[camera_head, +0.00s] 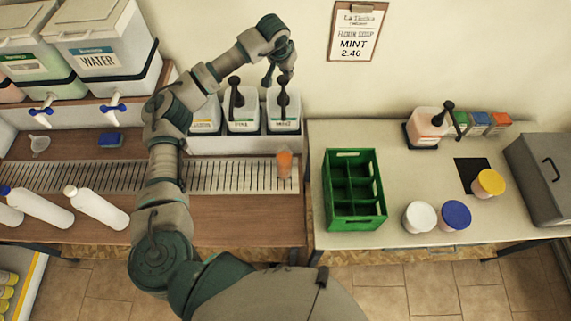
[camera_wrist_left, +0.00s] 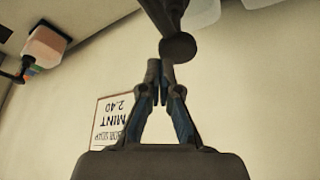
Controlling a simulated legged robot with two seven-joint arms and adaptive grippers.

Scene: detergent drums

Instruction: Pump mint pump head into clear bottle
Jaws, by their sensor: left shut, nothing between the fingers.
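The mint drum (camera_head: 284,112), rightmost of three white pump drums, stands on the back rack with its black pump head (camera_head: 283,93) on top. My left gripper (camera_head: 279,82) is shut and empty, at the top of this pump head; contact cannot be told from the head view. In the left wrist view its closed fingertips (camera_wrist_left: 161,77) are just below the dark round end of a pump head (camera_wrist_left: 178,48). A small translucent vessel with orange colour (camera_head: 284,164), perhaps the clear bottle, stands on the drip grate in front of the mint drum. My right gripper is not in view.
White bottles (camera_head: 97,207) lie at the left on the wooden counter. A green crate (camera_head: 354,215), tubs (camera_head: 419,217) and another pump drum (camera_head: 427,127) stand on the right table. A mint price board (camera_head: 357,30) hangs on the wall.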

